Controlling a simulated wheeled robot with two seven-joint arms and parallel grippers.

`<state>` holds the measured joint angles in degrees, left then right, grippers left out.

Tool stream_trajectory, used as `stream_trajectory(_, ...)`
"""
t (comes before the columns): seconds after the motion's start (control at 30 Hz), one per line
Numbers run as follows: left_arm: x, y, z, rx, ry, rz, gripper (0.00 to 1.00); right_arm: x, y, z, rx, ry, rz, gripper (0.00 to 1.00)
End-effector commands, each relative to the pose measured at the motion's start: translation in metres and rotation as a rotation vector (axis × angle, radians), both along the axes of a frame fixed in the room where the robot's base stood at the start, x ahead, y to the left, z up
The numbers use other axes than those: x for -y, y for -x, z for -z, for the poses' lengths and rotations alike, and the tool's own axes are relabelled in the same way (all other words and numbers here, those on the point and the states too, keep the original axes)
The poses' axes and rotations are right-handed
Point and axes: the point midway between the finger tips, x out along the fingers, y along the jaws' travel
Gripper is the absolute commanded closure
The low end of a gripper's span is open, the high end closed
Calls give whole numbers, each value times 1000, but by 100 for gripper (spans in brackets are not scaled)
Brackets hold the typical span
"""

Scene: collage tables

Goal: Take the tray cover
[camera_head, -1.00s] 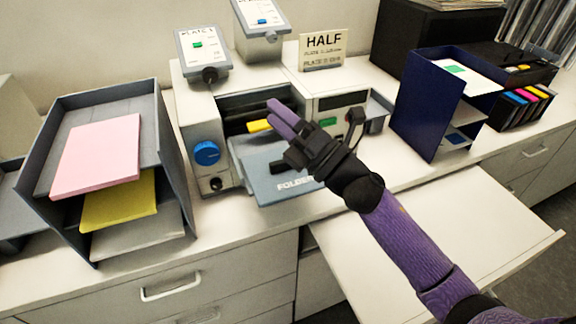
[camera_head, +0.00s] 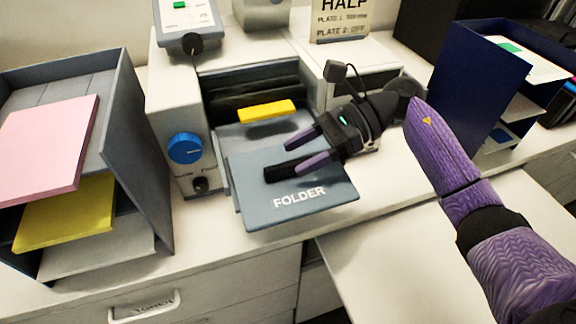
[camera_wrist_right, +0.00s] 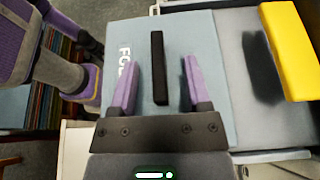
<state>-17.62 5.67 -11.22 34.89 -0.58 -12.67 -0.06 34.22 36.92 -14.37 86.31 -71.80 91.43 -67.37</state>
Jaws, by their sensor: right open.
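The tray cover (camera_head: 305,217) is a flat blue-grey plate marked FOLDER on the front of the white machine. A black bar handle (camera_head: 279,172) stands on it. My right gripper (camera_head: 293,154) is open over the cover, with the handle by its fingers in the head view. In the right wrist view the handle (camera_wrist_right: 159,72) shows between the two purple fingers, apart from both. Whether the fingers reach down beside it I cannot tell. A purple arm of mine with a dark gripper end (camera_wrist_right: 77,32) shows at the left of the wrist view; its jaw state is unclear.
A yellow block (camera_head: 266,111) sits behind the cover, by the machine's dark slot. A grey paper rack (camera_head: 143,150) stands left and a dark blue rack (camera_head: 473,95) right. A white pulled-out surface (camera_head: 400,262) is in front, below the counter edge.

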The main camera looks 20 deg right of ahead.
Motion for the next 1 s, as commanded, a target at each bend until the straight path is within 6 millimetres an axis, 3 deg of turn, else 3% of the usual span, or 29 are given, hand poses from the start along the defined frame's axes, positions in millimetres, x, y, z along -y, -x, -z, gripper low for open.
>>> stream_trajectory(0.03, 0, -2, -12, 5, 0, -1, 41, -10, 4, -3, -3, -3, -3, 38)
stream_trajectory(0.13, 2, -7, -14, 14, 5, -3, 41, -25, 4, 6, -2, -2, -1, 38)
stream_trajectory(0.37, 13, -10, -13, 22, 23, -6, 41, -30, 4, 11, -1, -1, 1, 38)
stream_trajectory(0.4, 14, -10, -13, 22, 25, -7, 41, -30, 4, 11, -1, -1, 1, 40)
stream_trajectory(0.7, 14, -10, -13, 22, 25, -6, 41, -30, 4, 11, -1, -1, 1, 100)
stream_trajectory(1.0, 10, -9, -13, 19, 17, -5, 41, -29, 4, 11, -1, -2, 1, 100)
